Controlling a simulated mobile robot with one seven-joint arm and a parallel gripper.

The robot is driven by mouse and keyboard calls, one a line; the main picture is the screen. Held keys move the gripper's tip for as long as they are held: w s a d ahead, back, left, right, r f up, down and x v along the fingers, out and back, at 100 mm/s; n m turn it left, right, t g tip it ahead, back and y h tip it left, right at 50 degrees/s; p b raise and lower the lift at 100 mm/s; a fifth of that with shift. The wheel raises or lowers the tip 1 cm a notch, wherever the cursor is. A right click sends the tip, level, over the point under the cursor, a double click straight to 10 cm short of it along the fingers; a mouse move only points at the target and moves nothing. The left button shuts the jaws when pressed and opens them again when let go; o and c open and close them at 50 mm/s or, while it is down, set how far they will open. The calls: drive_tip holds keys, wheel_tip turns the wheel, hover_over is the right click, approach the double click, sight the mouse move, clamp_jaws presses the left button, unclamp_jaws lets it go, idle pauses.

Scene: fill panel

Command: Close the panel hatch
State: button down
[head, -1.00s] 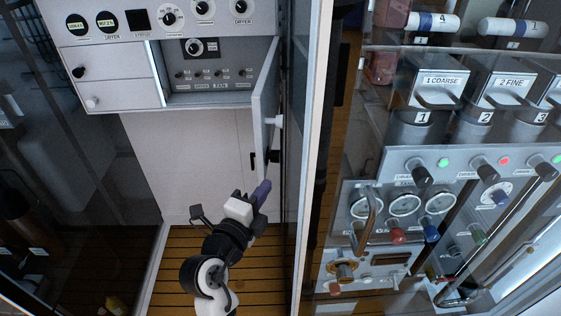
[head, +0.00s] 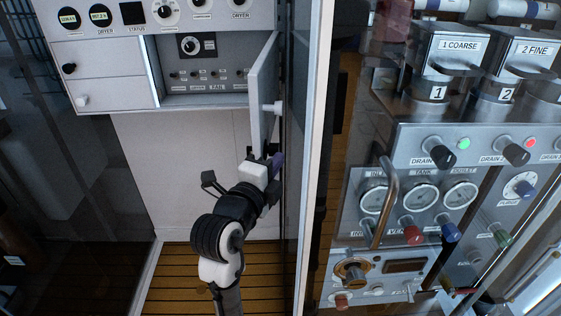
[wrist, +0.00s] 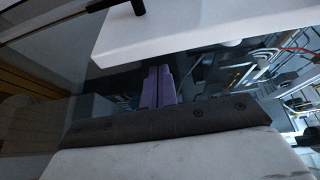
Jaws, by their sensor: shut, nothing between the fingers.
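The white panel hatch (head: 263,90) stands open at the right side of the panel opening in the head view, seen nearly edge-on, with a small white knob (head: 270,107) on its right face. In the wrist view a white slab that looks like the hatch (wrist: 190,28) crosses the top. My gripper (head: 277,162) is by the hatch's lower edge, on its right side, partly hidden by my wrist. Its purple fingers show together and empty in the wrist view (wrist: 158,86), just below the slab. I cannot tell whether they touch it.
The panel recess (head: 205,75) holds a dial and a row of small switches. A glass partition with a white frame post (head: 309,180) stands close to the right of my gripper. Valves and gauges (head: 425,195) lie beyond it. The wooden floor (head: 180,275) below is clear.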

drive_tip(key=x, duration=0.2)
drive_tip(key=shift+w+d+r+p, duration=0.1)
drive_tip(key=shift+w+d+p, duration=0.1)
drive_tip(key=shift+w+p, duration=0.1)
